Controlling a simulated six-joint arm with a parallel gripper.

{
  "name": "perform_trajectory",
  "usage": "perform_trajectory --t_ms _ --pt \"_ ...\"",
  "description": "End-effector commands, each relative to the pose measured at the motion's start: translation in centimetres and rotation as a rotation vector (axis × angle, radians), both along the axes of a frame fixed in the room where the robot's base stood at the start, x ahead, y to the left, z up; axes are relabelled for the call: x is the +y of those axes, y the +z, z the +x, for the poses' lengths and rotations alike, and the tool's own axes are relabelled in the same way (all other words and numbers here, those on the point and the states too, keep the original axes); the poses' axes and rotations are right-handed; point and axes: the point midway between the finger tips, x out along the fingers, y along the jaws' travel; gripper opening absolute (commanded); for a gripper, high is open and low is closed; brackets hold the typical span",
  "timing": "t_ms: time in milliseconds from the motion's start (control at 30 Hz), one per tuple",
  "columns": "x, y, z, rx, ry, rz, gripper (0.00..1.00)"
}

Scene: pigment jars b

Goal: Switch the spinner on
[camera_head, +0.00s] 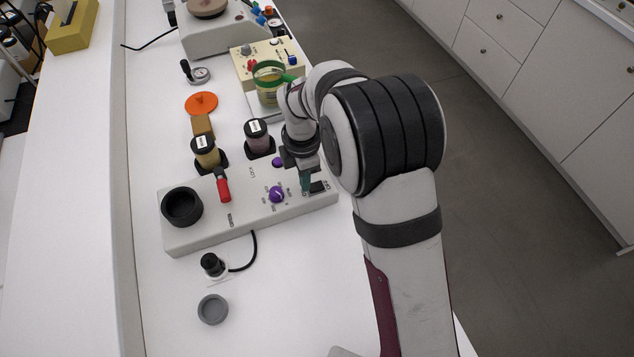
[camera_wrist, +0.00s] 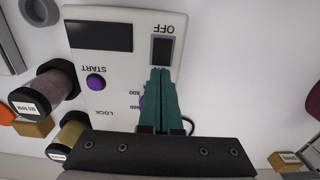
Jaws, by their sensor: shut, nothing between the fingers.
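The spinner (camera_head: 245,225) is a long off-white box on the white bench. It carries a black round cup (camera_head: 182,206), a red-handled lever (camera_head: 224,188), a purple knob (camera_head: 276,195) and a purple button (camera_head: 278,162), which the wrist view (camera_wrist: 97,82) shows marked START. A dark rocker switch (camera_wrist: 162,50) sits beside the word OFF; its label on the near side is hidden by the fingers. My gripper (camera_wrist: 160,72) is shut and empty, its green fingertips just beside the switch. I cannot tell whether they touch it. The head view also shows my gripper (camera_head: 305,185) over the spinner's right end.
Two dark-lidded jars, one yellow (camera_head: 206,153) and one purple (camera_head: 258,137), stand behind the spinner. A black plug (camera_head: 211,263) with a cord and a grey dish (camera_head: 212,309) are in front. An orange disc (camera_head: 201,103) and a cream device (camera_head: 266,62) are farther back.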

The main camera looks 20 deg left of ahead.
Motion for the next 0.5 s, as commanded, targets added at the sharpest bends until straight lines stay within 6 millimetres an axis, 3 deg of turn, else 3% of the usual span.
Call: perform_trajectory --t_ms 500 --pt "-0.03 -0.57 -0.03 0.002 -0.002 -0.001 0.00"
